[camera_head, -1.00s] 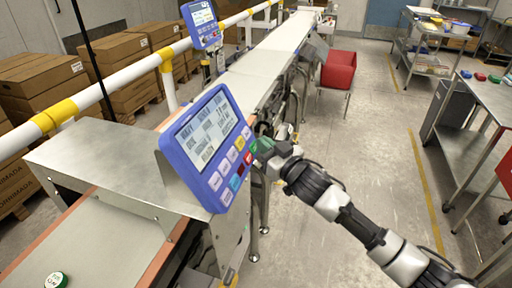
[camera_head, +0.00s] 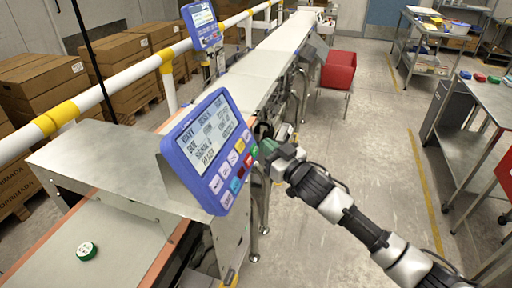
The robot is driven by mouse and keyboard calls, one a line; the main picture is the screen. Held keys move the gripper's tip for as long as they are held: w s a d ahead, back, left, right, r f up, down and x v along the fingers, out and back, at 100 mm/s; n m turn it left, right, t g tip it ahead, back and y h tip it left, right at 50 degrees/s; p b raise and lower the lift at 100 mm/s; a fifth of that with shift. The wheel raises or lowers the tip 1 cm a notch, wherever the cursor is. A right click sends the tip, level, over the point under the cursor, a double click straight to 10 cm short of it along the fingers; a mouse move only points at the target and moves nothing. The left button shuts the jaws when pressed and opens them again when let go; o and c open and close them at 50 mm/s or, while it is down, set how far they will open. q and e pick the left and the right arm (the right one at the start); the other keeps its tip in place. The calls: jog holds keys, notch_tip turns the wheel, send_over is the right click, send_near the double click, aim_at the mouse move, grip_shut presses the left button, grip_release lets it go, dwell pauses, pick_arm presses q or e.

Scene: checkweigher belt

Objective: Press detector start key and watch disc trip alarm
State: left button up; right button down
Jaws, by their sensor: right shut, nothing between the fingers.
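The blue detector panel (camera_head: 208,150) stands tilted at the centre left, with a lit screen of dark text and several coloured keys below it. A green key (camera_head: 254,150) shows at the panel's right edge, close to my right gripper. My right gripper (camera_head: 266,150) is shut and empty, its tip by that edge; I cannot tell whether it touches the key. The disc (camera_head: 87,251), green with a white top, lies on the near belt (camera_head: 60,272) at the lower left. My left gripper is not in view.
A metal detector housing (camera_head: 95,165) spans the belt beyond the disc. A second blue panel (camera_head: 201,24) stands farther along the conveyor (camera_head: 262,65). A red bin (camera_head: 338,70) and steel tables (camera_head: 485,98) stand to the right, with open floor between.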

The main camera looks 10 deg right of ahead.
jog(key=s+d+r+p, duration=0.2)
jog(key=d+p, duration=0.2)
jog(key=shift+s+d+r, duration=0.35)
jog(key=shift+s, duration=0.05)
dwell(0.9)
